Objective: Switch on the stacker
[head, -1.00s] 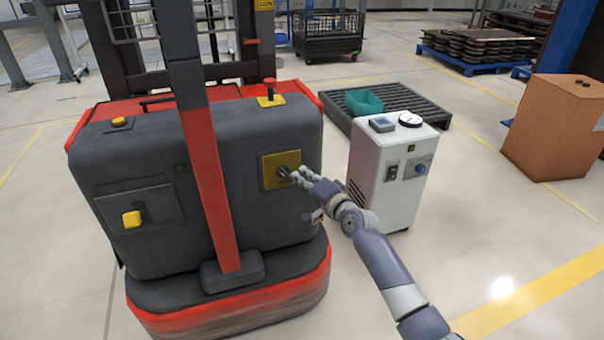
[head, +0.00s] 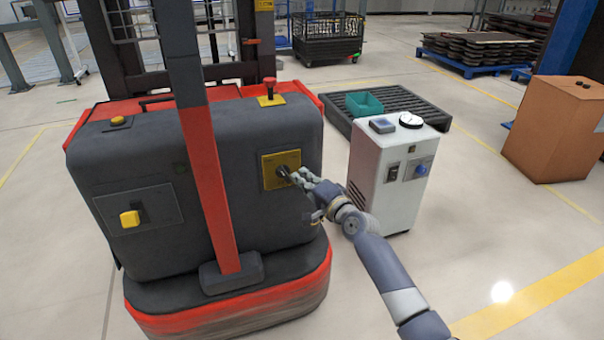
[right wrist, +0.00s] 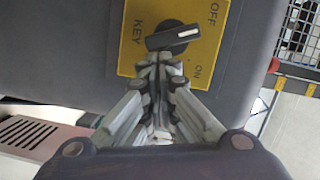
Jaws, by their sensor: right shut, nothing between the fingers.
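The stacker (head: 262,225) is a dark grey and red machine at the left of the head view. A yellow plate (head: 268,161) is on its right front; in the right wrist view the plate (right wrist: 135,63) reads OFF, ON and KEY. It bears a dark key knob (head: 282,171), also in the right wrist view (right wrist: 170,38). The knob's white-marked end points between OFF and ON. My right gripper (head: 295,176) is shut and empty, its fingertips (right wrist: 160,62) close to the knob; whether they touch it I cannot tell. My left gripper is not in view.
A red button (head: 271,85) on a yellow base is on top of the stacker. A white cabinet (head: 385,185) stands right of my right gripper. Behind it is a dark pallet-like platform (head: 420,105) with a green bin (head: 365,103). The floor at the right front is clear.

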